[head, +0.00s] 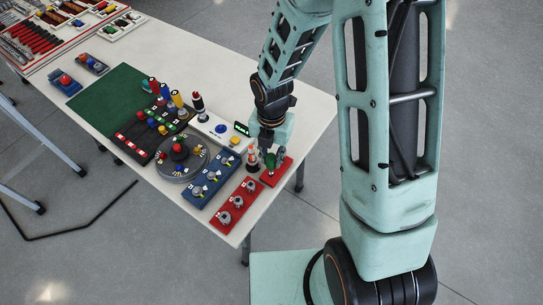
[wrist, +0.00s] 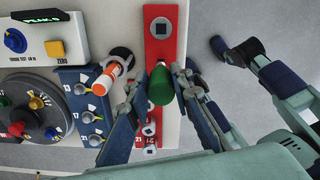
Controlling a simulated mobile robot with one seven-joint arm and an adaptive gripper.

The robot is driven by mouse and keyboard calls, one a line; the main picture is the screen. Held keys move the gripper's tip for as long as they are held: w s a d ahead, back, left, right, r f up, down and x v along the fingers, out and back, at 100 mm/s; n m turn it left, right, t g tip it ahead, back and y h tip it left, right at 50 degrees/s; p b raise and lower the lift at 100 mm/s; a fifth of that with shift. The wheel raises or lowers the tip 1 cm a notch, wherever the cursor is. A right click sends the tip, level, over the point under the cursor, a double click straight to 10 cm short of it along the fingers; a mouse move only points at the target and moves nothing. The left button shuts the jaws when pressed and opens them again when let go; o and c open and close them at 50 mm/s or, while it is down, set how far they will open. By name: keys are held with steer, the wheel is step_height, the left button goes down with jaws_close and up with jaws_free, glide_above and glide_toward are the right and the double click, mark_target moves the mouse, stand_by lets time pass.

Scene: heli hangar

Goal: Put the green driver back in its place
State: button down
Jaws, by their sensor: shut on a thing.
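The green driver (wrist: 161,85) is between the fingers of my gripper (wrist: 162,78) in the wrist view, its rounded handle toward the camera. It also shows in the head view (head: 270,160), just above a red block (head: 276,172) near the table's right edge. My gripper (head: 271,150) is shut on the driver. The driver's tip is hidden, so I cannot tell whether it touches the red block. In the head view, a black rack (head: 133,150) with several coloured drivers stands left of the round grey turntable.
An orange-and-white driver (wrist: 107,78) stands close left of my gripper. A blue block (head: 211,178) and a longer red block (head: 237,206) with knobs lie nearby. A torque tester (head: 222,130) stands behind. The green mat (head: 108,98) has free room.

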steer(key=shift+f+b, duration=0.6)
steer(key=shift+f, duration=0.25)
stand_by(0.4)
steer(key=c, duration=1.6)
jaws_free()
steer(key=shift+r, duration=0.15)
steer(key=shift+r+p, duration=3.4)
steer(key=shift+r, duration=0.3)
